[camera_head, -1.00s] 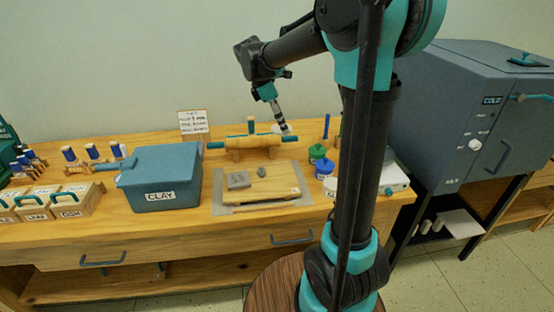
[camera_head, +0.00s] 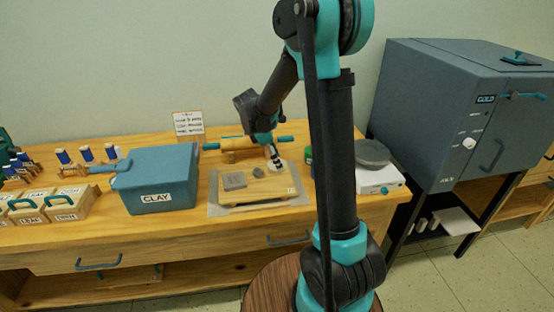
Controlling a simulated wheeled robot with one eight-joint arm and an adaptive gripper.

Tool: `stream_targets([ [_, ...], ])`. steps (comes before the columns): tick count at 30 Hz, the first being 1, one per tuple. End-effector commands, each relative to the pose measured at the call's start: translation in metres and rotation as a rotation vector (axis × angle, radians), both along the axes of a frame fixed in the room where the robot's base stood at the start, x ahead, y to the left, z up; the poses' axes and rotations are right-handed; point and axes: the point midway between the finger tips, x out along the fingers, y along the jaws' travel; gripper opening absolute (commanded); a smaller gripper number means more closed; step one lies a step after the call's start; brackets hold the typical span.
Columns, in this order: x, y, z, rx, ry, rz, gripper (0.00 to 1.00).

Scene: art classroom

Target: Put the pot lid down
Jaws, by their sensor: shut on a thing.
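My gripper (camera_head: 273,154) hangs at the end of the arm over the back right of a low wooden board (camera_head: 270,188). It is shut on a small pale piece (camera_head: 277,164), seemingly the pot lid, of which little shows below the fingers. The picture is too small to tell whether the lid touches the board. A grey slab (camera_head: 233,181) and a small grey lump (camera_head: 258,172) lie on the board to the left of the gripper.
A wooden rolling pin (camera_head: 240,144) lies behind the board. A blue CLAY bin (camera_head: 163,180) stands left. A green jar (camera_head: 308,154) is partly hidden by my arm. A white device (camera_head: 382,178) bearing a grey round thing (camera_head: 372,152) stands right, beside the kiln (camera_head: 455,110).

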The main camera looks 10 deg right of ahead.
Motion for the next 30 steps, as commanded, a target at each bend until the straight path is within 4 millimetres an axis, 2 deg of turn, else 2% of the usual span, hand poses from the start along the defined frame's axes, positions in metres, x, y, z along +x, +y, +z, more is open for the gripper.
stream_targets([
  [10, 0.000, 0.000, -0.003, 0.000, 0.000, 0.000, 0.48],
  [11, 0.000, 0.000, -0.003, 0.000, 0.000, 0.000, 0.66],
  [15, 0.000, 0.000, -0.002, 0.000, 0.000, 0.000, 0.83],
  [25, 0.000, 0.000, -0.001, 0.000, 0.000, 0.000, 0.83],
  [30, 0.000, 0.005, 0.013, 0.000, 0.000, 0.001, 0.83],
])
